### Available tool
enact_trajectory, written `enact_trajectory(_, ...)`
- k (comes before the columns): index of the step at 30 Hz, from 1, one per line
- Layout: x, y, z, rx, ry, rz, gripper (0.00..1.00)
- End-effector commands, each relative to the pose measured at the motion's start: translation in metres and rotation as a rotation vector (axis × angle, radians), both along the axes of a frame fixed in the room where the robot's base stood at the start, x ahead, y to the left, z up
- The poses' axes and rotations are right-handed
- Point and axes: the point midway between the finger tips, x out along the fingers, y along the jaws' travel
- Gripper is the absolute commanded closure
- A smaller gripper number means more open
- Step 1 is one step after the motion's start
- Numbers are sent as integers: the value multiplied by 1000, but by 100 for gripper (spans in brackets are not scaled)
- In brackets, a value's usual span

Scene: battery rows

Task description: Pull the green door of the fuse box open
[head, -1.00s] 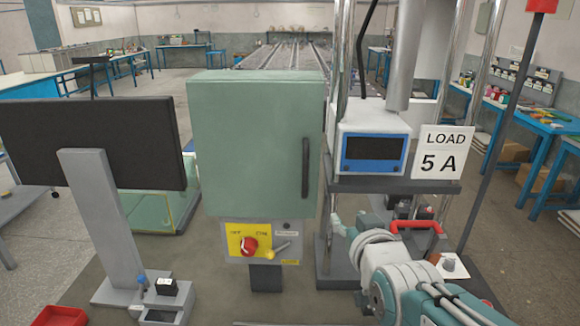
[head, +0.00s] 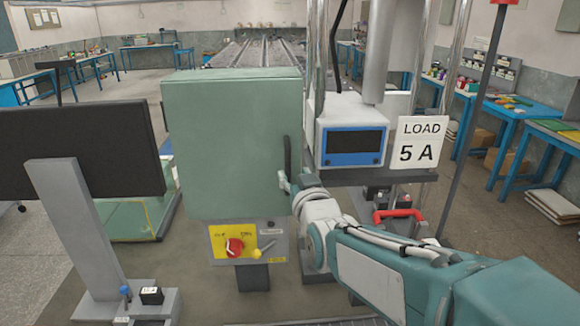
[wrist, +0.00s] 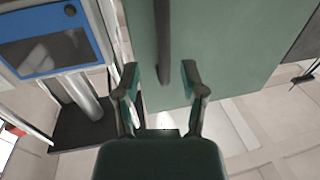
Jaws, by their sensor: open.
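The fuse box's green door (head: 225,150) is shut, facing me in the middle of the head view. Its dark upright handle (head: 287,160) is at the door's right edge, and its lower part is hidden behind my gripper (head: 288,185). In the wrist view the handle (wrist: 162,45) comes down from the top, in line with the gap between the fingers of my gripper (wrist: 160,80). The fingers are open, one on each side of the handle's line. I cannot tell whether they touch it. The green door (wrist: 220,50) fills the upper right of that view.
A blue-fronted meter (head: 352,145) and a LOAD 5 A sign (head: 420,140) stand close on the right. A dark screen (head: 80,145) stands at the left.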

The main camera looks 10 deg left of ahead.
Motion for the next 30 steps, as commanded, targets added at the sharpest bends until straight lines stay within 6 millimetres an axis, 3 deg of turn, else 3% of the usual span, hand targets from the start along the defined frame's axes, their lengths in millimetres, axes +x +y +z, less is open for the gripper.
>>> enact_trajectory(7, 31, 15, 0, 0, 0, 0, 46)
enact_trajectory(18, 37, 16, 0, 2, 0, 0, 46)
enact_trajectory(19, 37, 17, 0, 1, 0, 0, 51)
enact_trajectory(22, 37, 18, 0, 0, 0, 0, 95)
enact_trajectory(23, 37, 18, 0, 0, 0, 0, 100)
enact_trajectory(30, 37, 18, 0, 0, 0, 0, 100)
